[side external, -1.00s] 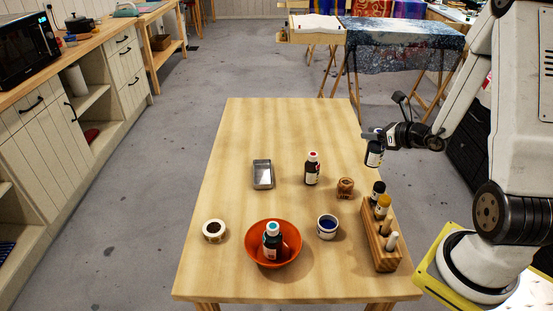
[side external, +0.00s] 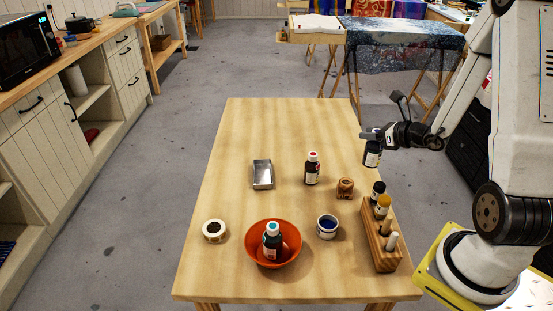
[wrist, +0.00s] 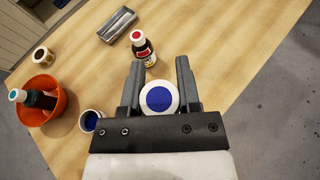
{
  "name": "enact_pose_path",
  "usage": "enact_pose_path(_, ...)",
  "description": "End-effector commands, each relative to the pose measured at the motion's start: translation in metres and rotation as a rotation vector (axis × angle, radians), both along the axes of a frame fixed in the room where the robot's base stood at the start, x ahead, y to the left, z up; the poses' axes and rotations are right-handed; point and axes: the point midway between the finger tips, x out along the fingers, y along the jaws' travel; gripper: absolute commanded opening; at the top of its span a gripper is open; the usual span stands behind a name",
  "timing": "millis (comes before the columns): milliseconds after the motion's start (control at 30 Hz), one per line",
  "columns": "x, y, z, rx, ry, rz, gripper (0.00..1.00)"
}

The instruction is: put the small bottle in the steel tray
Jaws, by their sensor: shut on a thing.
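My gripper (side external: 374,134) is shut on a small dark bottle (side external: 372,155) with a pale label, held upright in the air by the table's right edge. In the wrist view its round top, blue ringed with white (wrist: 158,98), shows between the fingers (wrist: 158,85). The steel tray (side external: 263,185) is a shallow rectangular metal tin on the table, left of the held bottle and apart from it. The tray looks empty and also shows at the top of the wrist view (wrist: 118,25).
A red-capped bottle (side external: 312,168) stands between the held bottle and the tray. An orange bowl (side external: 290,257) holds a teal-capped bottle (side external: 272,241). The table's far end is clear.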

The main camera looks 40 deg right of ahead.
Motion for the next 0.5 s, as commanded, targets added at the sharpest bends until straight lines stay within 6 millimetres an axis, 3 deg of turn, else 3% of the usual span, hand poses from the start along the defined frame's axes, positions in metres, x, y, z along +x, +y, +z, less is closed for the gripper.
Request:
enact_pose_path(267, 0.042, 0.034, 0.002, 0.002, -0.005, 0.149, 0.00)
enact_pose_path(500, 0.089, 0.086, 0.004, 0.004, -0.005, 0.333, 0.00)
